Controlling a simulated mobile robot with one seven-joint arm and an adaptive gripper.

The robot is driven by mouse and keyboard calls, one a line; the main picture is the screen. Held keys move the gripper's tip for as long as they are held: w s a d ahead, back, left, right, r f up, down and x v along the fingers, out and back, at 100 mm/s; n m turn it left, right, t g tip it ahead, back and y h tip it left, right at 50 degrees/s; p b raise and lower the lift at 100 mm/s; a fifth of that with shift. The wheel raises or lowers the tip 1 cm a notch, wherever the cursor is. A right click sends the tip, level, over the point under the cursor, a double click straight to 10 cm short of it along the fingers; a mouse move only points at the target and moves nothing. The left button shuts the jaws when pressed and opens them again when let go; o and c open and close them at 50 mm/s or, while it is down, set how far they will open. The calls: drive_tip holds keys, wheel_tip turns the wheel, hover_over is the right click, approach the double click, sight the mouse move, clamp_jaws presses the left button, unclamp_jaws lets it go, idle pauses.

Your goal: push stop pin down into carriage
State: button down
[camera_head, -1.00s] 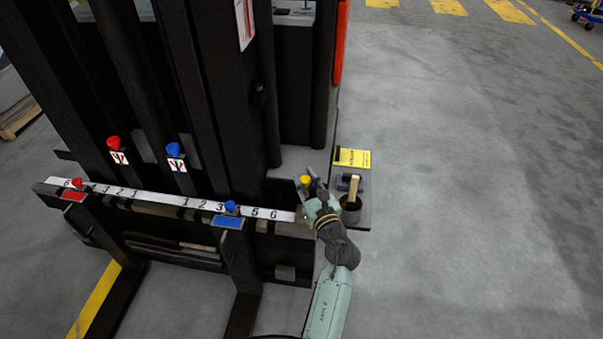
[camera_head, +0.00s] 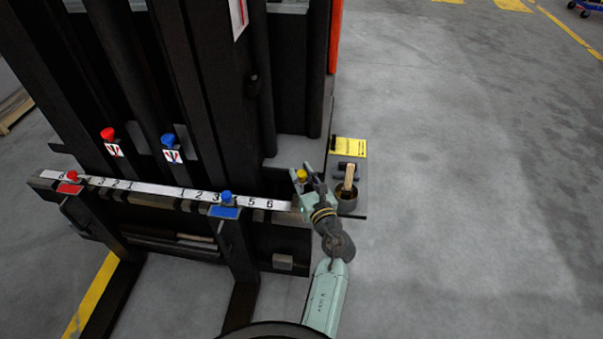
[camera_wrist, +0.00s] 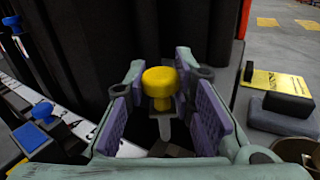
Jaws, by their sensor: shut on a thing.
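The yellow-topped stop pin (camera_head: 302,175) is at the right end of the fork carriage (camera_head: 140,203). In the wrist view, the stop pin (camera_wrist: 159,82) has a round yellow knob with a pale metal stem below it. My gripper (camera_head: 307,181) is at this end of the carriage, with its fingers around the pin. In the wrist view, my gripper (camera_wrist: 158,98) has a purple-padded finger on each side of the knob and is shut on the pin. The pin's lower end and the hole under it are hidden.
Red (camera_head: 70,175) and blue (camera_head: 226,197) knobs top the two forks along the number strip. Dark mast uprights stand behind. Right of my gripper is a grey shelf (camera_head: 357,212) with a yellow label (camera_head: 351,147) and a round pot (camera_head: 346,201). Open floor lies to the right.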

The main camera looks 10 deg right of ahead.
sight(302, 186)
drive_tip(key=shift+f+b, duration=1.4)
drive_tip(key=shift+f, duration=0.7)
drive_tip(key=shift+f+b, duration=1.8)
drive_tip(key=shift+f, duration=0.5)
drive_tip(key=c, duration=1.3)
unclamp_jaws()
wheel_tip(302, 186, up, 10)
drive_tip(key=shift+r, duration=0.1)
